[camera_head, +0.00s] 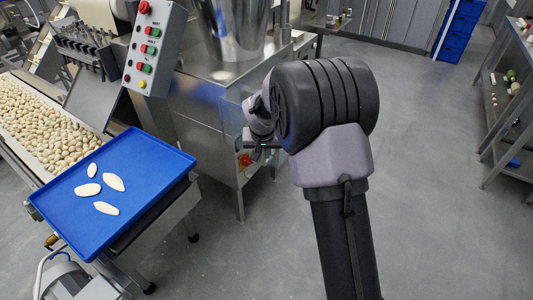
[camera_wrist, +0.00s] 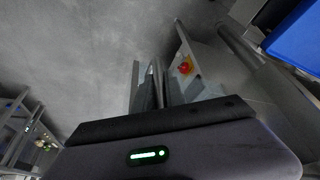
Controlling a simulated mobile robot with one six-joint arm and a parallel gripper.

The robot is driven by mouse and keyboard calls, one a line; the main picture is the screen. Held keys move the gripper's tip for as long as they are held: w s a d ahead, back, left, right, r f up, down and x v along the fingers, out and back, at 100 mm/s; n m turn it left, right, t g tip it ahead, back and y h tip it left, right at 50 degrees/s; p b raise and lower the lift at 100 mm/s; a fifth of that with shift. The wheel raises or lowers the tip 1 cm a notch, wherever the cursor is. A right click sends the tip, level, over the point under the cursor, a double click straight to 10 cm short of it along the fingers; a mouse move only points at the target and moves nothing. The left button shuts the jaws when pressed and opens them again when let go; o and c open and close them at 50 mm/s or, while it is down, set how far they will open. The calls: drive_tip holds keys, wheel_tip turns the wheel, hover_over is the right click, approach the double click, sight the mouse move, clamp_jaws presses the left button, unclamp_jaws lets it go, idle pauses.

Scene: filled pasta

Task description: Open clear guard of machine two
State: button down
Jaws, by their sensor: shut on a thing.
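A steel machine (camera_head: 205,105) with a shiny hopper (camera_head: 228,35) stands left of my arm in the head view. I cannot make out a clear guard for certain in either view. My gripper shows in the wrist view (camera_wrist: 156,85), its fingers close together on a thin grey bar-like part. I cannot tell whether that part belongs to the guard. In the head view my thick dark wrist joint hides the fingertips, beside the machine's right side. A red knob on yellow (camera_head: 245,160) sits low on the machine; a red knob also shows in the wrist view (camera_wrist: 186,66), right of the fingers.
A blue tray (camera_head: 135,207) with a few pale pasta pieces stands at the left, next to a conveyor (camera_head: 35,125) full of pasta. A button box (camera_head: 153,48) hangs above. A shelf rack (camera_head: 500,120) stands at the right. The grey floor between is clear.

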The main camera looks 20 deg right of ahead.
idle(0.3)
drive_tip(key=c, duration=1.4)
unclamp_jaws()
drive_tip(key=p+v, duration=0.5)
drive_tip(key=v, duration=1.2)
drive_tip(key=shift+r+p, duration=0.2)
drive_tip(key=shift+p, duration=0.2)
drive_tip(key=shift+s+r, duration=0.1)
drive_tip(key=shift+s, duration=0.05)
